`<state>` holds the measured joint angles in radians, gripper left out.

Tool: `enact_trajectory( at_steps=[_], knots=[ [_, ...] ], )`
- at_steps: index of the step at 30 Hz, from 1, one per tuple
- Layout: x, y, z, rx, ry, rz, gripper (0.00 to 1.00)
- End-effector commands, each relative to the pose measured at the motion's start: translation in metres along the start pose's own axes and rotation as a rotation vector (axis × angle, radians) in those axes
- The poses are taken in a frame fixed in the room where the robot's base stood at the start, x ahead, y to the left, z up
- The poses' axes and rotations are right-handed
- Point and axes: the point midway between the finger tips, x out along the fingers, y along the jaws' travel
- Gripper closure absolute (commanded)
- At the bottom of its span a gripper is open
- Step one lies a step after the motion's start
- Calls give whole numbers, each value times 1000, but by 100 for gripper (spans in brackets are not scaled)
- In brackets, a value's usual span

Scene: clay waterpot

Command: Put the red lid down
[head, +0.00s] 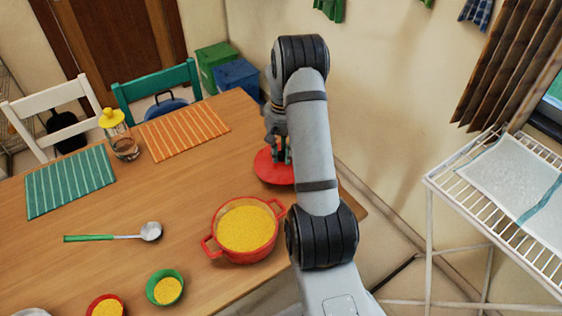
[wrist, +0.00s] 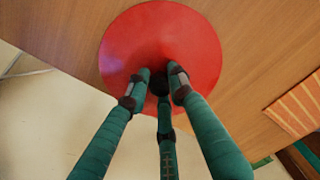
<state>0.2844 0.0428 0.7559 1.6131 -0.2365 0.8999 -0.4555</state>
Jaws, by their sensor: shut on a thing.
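The red lid (head: 268,168) is a flat round disc at the right end of the wooden table, partly hidden behind my arm in the head view. My gripper (head: 281,155) is above it with its fingers pointing down. In the wrist view, the green fingers of my gripper (wrist: 158,80) close around the dark knob at the middle of the lid (wrist: 190,40). The lid lies over the wood near the table edge; I cannot tell whether it touches the table. The red pot (head: 243,228), filled with yellow grains, stands uncovered in front of the lid.
The table (head: 185,200) holds a ladle (head: 150,231), a green bowl (head: 166,288), a red bowl (head: 105,306), a yellow-topped jar (head: 122,140), an orange striped mat (head: 185,134) and a teal mat (head: 70,182). Bare wood lies between mats and pot. A white wire rack (head: 470,190) stands at the right.

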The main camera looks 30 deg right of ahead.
Motion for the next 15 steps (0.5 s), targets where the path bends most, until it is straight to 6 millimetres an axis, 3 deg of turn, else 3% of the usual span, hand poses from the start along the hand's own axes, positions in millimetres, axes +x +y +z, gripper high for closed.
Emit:
enact_trajectory(
  at_steps=[4,12,15],
  knots=[
    [7,-3,-4,0,-3,0,100],
    [41,-3,-4,0,-2,0,100],
    [44,-3,-5,0,0,0,100]
  ],
)
